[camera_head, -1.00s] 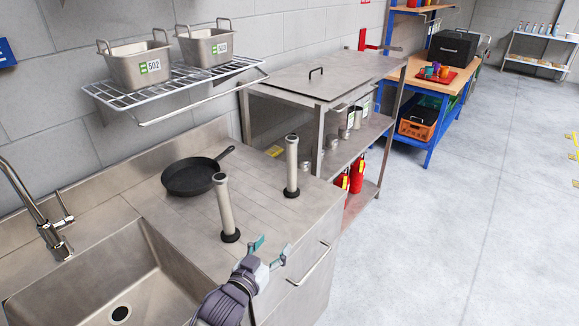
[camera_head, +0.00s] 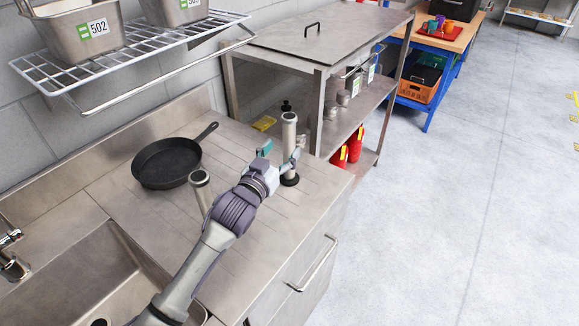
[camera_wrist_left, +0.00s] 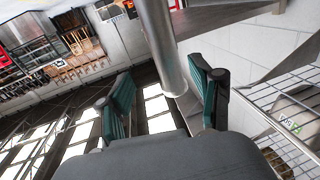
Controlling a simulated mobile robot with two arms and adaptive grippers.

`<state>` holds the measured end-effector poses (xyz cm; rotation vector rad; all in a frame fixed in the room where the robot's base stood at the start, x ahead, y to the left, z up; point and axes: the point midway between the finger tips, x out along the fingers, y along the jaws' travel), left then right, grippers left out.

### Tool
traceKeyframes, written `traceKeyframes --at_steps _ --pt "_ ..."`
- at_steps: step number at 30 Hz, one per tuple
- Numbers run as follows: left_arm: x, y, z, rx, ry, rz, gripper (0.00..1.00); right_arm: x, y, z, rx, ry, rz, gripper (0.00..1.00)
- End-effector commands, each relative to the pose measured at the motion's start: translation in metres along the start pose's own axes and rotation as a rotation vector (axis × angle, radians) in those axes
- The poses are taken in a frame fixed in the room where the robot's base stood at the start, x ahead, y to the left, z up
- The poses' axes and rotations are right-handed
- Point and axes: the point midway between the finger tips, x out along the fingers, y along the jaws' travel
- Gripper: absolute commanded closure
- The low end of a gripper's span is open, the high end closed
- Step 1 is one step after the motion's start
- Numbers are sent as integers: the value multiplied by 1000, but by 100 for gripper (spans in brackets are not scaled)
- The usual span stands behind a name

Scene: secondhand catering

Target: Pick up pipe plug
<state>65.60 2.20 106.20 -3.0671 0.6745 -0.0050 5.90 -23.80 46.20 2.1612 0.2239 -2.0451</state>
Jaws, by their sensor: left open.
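Two steel pipe plugs with black bases stand upright on the steel counter (camera_head: 150,218). The far pipe plug (camera_head: 289,130) is beside the fingers of my left gripper (camera_head: 279,155), and its black base shows below them. In the left wrist view this steel pipe (camera_wrist_left: 160,45) comes down from the top, with its end between the two teal fingers (camera_wrist_left: 163,98). The gripper is open; I cannot tell whether a finger touches the pipe. The near pipe plug (camera_head: 201,182) is partly hidden behind my left arm. My right gripper is not in view.
A black frying pan (camera_head: 166,163) lies on the counter left of the pipes. The sink (camera_head: 80,275) is at the lower left. A wire shelf (camera_head: 75,79) with labelled steel containers hangs above.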

Motion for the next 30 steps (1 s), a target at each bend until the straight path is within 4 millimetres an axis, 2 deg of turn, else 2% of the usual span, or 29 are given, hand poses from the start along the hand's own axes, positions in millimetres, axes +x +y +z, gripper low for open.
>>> traceKeyframes --at_steps 1,3,7,11,15,18,26,30 --pt "7 0 3 1 1 -1 35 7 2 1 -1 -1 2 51" --pt "12 -1 1 1 0 -1 35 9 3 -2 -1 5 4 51" --pt "20 -2 0 1 0 -1 35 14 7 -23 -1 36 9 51" --pt "37 -4 -2 3 2 0 35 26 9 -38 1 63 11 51" --pt "57 -5 -2 1 1 0 35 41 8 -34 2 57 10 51" --pt "64 -5 -4 1 0 0 35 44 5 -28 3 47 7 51" --pt "66 -5 -6 0 -2 0 35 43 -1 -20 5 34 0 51" --pt "66 -5 -6 0 -2 0 58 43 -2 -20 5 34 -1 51"
